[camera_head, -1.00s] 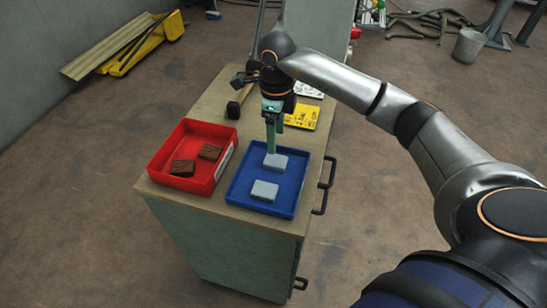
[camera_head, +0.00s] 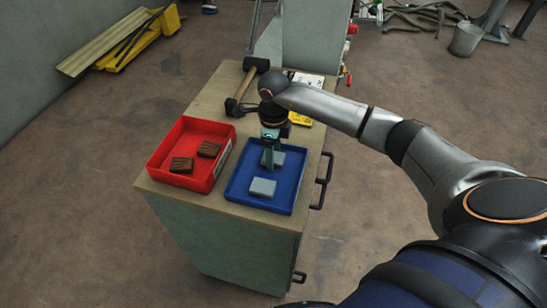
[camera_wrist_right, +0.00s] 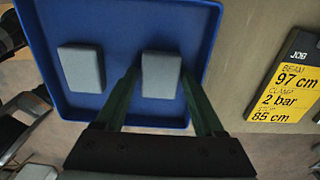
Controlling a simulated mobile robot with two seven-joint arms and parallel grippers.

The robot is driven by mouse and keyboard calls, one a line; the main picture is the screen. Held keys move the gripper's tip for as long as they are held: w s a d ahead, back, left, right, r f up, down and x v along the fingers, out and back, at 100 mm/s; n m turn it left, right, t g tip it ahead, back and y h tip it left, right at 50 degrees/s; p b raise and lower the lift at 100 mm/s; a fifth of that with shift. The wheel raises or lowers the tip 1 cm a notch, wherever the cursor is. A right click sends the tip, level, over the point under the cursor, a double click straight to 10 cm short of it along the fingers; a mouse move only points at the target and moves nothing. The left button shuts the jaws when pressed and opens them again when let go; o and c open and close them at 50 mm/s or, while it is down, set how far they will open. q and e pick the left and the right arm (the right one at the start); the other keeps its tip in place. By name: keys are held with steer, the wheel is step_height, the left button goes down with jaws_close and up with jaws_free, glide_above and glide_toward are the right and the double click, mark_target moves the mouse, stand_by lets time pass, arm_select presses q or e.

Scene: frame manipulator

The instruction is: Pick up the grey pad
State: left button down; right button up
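Two grey pads lie flat in the blue tray (camera_head: 232,193). The far grey pad (camera_head: 280,158) is partly hidden behind my right gripper (camera_head: 269,165). The near grey pad (camera_head: 262,187) is clear of it. In the right wrist view, my right gripper (camera_wrist_right: 160,76) is open, with its two green fingers on either side of one grey pad (camera_wrist_right: 161,84). Small gaps show between pad and fingers; contact cannot be made out. The other grey pad (camera_wrist_right: 81,69) lies to its left. My left gripper is in neither view.
A red tray (camera_head: 204,182) with two brown blocks (camera_head: 182,165) stands left of the blue tray on the cabinet top (camera_head: 220,88). A mallet (camera_head: 245,88) lies behind. A yellow job card (camera_wrist_right: 291,83) lies beside the blue tray. Tray walls surround the pads.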

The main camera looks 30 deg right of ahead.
jaws_close()
stand_by(0.3)
steer(key=shift+r, duration=0.2)
